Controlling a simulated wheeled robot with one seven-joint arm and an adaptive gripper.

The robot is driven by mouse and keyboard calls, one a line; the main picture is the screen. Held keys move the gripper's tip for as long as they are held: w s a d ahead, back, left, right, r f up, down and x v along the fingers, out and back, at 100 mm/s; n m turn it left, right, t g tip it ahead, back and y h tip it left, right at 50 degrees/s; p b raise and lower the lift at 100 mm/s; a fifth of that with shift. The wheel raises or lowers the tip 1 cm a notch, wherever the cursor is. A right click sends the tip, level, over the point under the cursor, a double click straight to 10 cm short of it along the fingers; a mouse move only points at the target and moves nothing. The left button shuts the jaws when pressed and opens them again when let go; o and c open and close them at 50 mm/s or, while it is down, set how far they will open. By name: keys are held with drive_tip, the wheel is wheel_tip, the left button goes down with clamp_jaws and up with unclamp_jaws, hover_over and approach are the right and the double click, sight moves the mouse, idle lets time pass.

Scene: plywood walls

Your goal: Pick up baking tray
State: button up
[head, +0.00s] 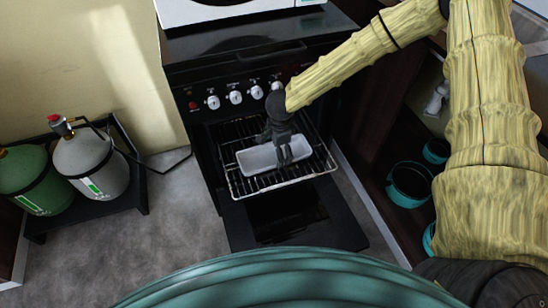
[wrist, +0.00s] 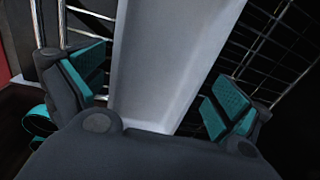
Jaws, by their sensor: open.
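The baking tray (head: 258,161) is a light grey, shallow rectangular pan. It rests on the pulled-out wire rack (head: 240,190) of the open oven. My gripper (head: 284,160) points down over the right part of the tray and hides some of it. In the wrist view the tray (wrist: 165,60) runs between the two teal-padded fingers of my gripper (wrist: 155,92), which are spread apart with one on each side. I cannot tell whether the fingers touch the tray.
The black oven (head: 245,60) has white knobs, and its door (head: 345,228) hangs open below the rack. A white appliance (head: 215,10) stands on top. Gas cylinders (head: 92,160) stand at left. Teal pots (head: 410,183) sit in a dark cabinet at right. Grey floor (head: 175,215) is clear at left.

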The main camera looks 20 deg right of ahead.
drive_tip(key=shift+f, duration=0.85)
drive_tip(key=c, duration=1)
drive_tip(key=shift+r, duration=0.1)
